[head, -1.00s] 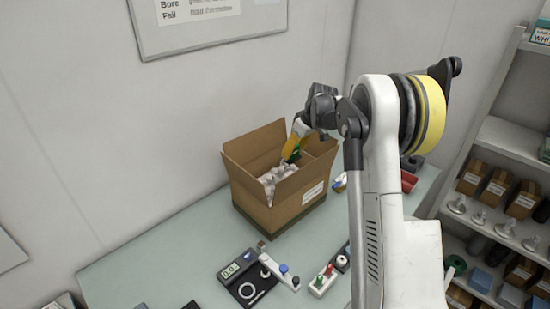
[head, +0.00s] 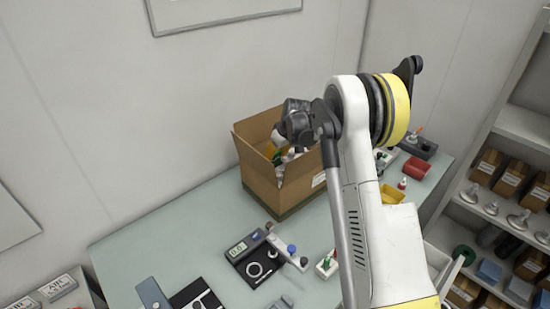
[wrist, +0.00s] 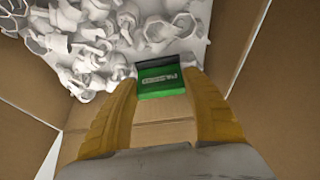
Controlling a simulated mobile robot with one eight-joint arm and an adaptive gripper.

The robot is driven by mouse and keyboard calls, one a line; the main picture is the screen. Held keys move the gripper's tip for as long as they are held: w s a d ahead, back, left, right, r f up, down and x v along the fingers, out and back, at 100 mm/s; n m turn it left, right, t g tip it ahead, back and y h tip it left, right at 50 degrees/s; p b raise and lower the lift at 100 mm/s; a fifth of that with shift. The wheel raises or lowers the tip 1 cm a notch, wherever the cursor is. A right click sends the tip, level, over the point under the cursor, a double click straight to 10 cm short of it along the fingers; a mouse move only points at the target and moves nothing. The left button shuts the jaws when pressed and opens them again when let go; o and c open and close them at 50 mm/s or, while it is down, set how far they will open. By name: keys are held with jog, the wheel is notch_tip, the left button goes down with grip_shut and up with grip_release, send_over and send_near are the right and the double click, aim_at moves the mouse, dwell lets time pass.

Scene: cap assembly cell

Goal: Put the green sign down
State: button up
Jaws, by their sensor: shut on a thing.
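The green sign (wrist: 163,82) shows between my fingertips in the wrist view, with pale lettering on its face and a dark strip along its far edge. My gripper (wrist: 165,88) has yellow fingers and is shut on the sign. In the head view a small bit of the green sign (head: 278,157) shows inside the open cardboard box (head: 296,197). My gripper reaches down into the box there, mostly hidden by the wrist and box wall. White crumpled-looking pieces (wrist: 95,40) lie in the box beyond the sign. Whether the sign touches them I cannot tell.
The box's cardboard walls (wrist: 285,85) stand close around my gripper. On the table (head: 170,240) are a black gauge with a display (head: 252,262), a red bin (head: 417,167) and a yellow bin (head: 392,194). Shelves stand at the right. The table left of the box is bare.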

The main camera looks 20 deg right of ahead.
jog(key=shift+s, duration=0.1)
jog(key=shift+f, duration=0.15)
jog(key=o, duration=1.1)
jog(key=shift+o, duration=0.2)
